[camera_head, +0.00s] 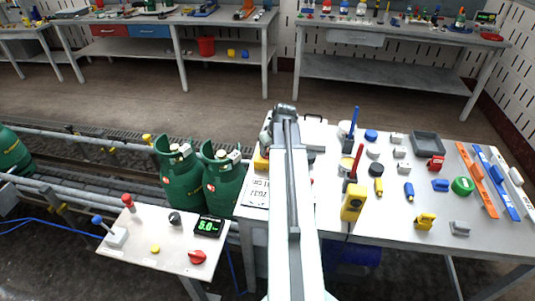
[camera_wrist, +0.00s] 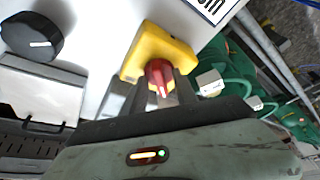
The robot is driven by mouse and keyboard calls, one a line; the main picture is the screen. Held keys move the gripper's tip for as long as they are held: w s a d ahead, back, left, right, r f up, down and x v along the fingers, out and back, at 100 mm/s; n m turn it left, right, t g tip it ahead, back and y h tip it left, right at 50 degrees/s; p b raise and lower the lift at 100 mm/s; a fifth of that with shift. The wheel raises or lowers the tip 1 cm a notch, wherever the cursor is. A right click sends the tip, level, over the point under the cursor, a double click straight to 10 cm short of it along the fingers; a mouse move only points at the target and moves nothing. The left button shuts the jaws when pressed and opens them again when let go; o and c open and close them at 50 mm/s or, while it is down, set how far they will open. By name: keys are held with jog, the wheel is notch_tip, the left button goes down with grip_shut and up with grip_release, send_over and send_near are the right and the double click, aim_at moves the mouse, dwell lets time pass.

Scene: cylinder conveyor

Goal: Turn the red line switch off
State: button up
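In the wrist view a red rotary switch knob (camera_wrist: 159,76) with a white mark sits on a yellow box (camera_wrist: 150,47). My gripper (camera_wrist: 158,92) is right at the knob, with a grey finger on either side of it. I cannot tell whether the fingers touch the knob. In the head view my arm covers most of this spot. Only a bit of the yellow box (camera_head: 261,163) shows left of the arm, and my fingertips are hidden.
The right table holds a grey tray (camera_head: 428,143), a yellow meter (camera_head: 352,203) and several small parts. The wrist view shows a black round knob (camera_wrist: 32,37) nearby. Green cylinders (camera_head: 180,178) stand left. A small panel (camera_head: 165,268) carries another red knob (camera_head: 197,257) and a display (camera_head: 209,226).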

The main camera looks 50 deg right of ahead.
grip_shut()
jog(key=shift+a, duration=0.25)
jog(key=shift+d+m, duration=0.15)
jog(key=shift+m, duration=0.15)
jog(key=m+h, duration=0.1)
jog(key=m, duration=0.2)
jog(key=shift+g, duration=0.3)
jog(key=m+h, duration=0.1)
jog(key=m, duration=0.2)
jog(key=m+g+h, duration=0.1)
jog(key=m, duration=0.1)
jog(key=shift+w+m, duration=0.2)
jog(key=shift+m, duration=0.2)
jog(key=m+g, duration=0.1)
jog(key=m, duration=0.1)
jog(key=m+g, duration=0.1)
jog(key=m, duration=0.2)
jog(key=shift+w+r+h, duration=0.1)
jog(key=shift+w+h, duration=0.05)
jog(key=shift+h, duration=0.15)
jog(key=shift+m+g, duration=0.8)
jog(key=shift+m, duration=0.9)
